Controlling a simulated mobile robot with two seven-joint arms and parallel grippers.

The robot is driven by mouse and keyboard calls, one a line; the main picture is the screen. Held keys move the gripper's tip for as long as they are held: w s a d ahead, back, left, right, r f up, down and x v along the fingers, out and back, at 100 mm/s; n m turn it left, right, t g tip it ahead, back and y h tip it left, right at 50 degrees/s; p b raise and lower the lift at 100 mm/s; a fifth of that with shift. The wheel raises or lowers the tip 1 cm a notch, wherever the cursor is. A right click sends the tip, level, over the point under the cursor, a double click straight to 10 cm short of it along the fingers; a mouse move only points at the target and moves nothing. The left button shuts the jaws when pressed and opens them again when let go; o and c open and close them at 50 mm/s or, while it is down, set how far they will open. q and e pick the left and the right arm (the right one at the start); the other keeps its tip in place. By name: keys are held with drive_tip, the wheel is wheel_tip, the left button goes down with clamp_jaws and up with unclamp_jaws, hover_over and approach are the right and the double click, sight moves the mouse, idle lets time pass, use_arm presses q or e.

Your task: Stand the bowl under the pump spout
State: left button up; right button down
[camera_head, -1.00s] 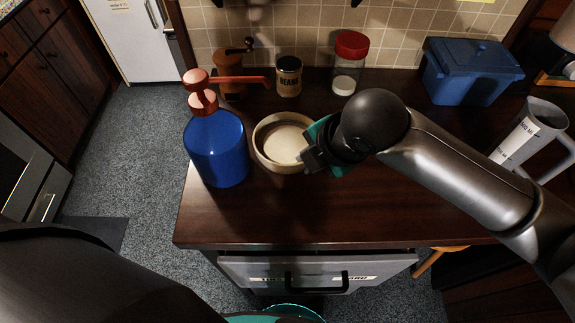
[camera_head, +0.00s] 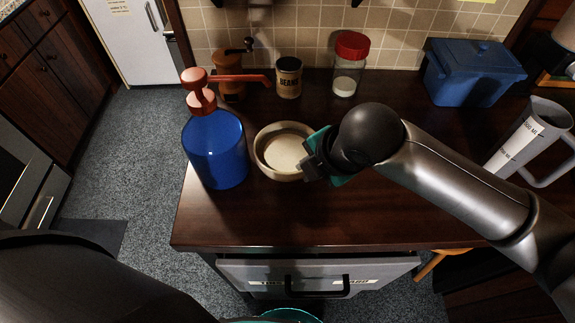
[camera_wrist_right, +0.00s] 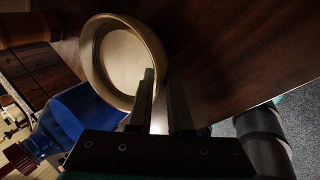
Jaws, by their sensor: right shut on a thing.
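The cream bowl (camera_head: 268,163) is upright at the middle of the dark counter, just right of the blue pump bottle (camera_head: 215,150). The bottle's red pump spout (camera_head: 245,78) points right, with its tip farther back in the picture than the bowl. I cannot tell whether the tip is directly above the bowl, or whether the bowl touches the counter. My right gripper (camera_head: 309,160) is shut on the bowl's right rim. In the right wrist view, the fingers (camera_wrist_right: 162,90) straddle the rim of the bowl (camera_wrist_right: 95,65). My left gripper is not in view.
Behind stand a coffee grinder (camera_head: 231,88), a beans canister (camera_head: 289,80) and a red-lidded jar (camera_head: 348,68). A blue lidded box (camera_head: 470,78) and a measuring jug (camera_head: 525,140) are at the right. The counter's front (camera_head: 300,220) is clear.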

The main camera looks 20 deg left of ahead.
drive_tip(key=shift+f, duration=0.5)
drive_tip(key=shift+f, duration=0.25)
drive_tip(key=shift+c, duration=2.2)
unclamp_jaws()
drive_tip(key=shift+f, duration=0.15)
drive_tip(key=p+v, duration=0.2)
drive_tip(key=v, duration=1.3)
drive_tip(key=shift+p, duration=0.4)
drive_tip(key=shift+d, duration=0.1)
